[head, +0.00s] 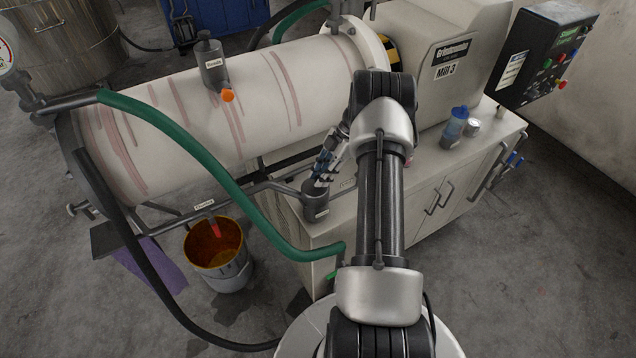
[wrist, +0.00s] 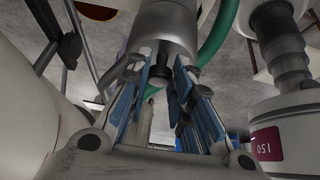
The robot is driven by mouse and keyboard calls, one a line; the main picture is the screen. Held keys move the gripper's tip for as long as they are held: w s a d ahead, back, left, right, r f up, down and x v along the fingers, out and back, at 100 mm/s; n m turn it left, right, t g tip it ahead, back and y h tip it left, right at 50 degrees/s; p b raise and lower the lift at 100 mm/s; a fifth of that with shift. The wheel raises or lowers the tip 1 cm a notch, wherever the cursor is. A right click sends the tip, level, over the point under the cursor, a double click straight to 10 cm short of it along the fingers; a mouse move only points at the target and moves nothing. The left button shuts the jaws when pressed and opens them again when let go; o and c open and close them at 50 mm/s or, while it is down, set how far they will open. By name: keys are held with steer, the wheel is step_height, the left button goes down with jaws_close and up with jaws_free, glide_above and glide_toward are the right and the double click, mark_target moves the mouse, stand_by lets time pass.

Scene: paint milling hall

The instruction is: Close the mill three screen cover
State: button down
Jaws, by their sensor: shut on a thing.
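Mill 3 (head: 440,72) is a cream machine with a long, pale, red-streaked drum (head: 170,115) reaching left. Below the drum, at the cabinet's left end, stands a short dark grey cylindrical fitting (head: 316,212) with a small label. My gripper (head: 322,178) is right at its top. In the wrist view, my blue-padded fingers (wrist: 170,90) are shut on a small dark knob (wrist: 160,76) on the end of a grey cylinder (wrist: 163,25). I cannot tell for certain whether this is the screen cover, nor whether it is seated. The fingers partly hide the knob.
A green hose (head: 190,145) runs over the drum and down beside the fitting. An orange-lined bucket (head: 215,262) stands on the floor at left. A blue-capped bottle (head: 455,125) and a tin (head: 473,127) stand on the cabinet top, right of my arm. A control box (head: 540,55) is at right.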

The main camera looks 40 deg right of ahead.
steer(key=shift+s+d+f+b, duration=0.1)
steer(key=shift+s+f+b, duration=0.05)
steer(key=shift+f+b, duration=0.15)
steer(key=c, duration=1.4)
jaws_free()
steer(key=shift+d+r, duration=0.1)
steer(key=shift+r, duration=0.05)
steer(key=v, duration=1.1)
steer(key=shift+d+r, duration=0.2)
steer(key=shift+d, duration=0.2)
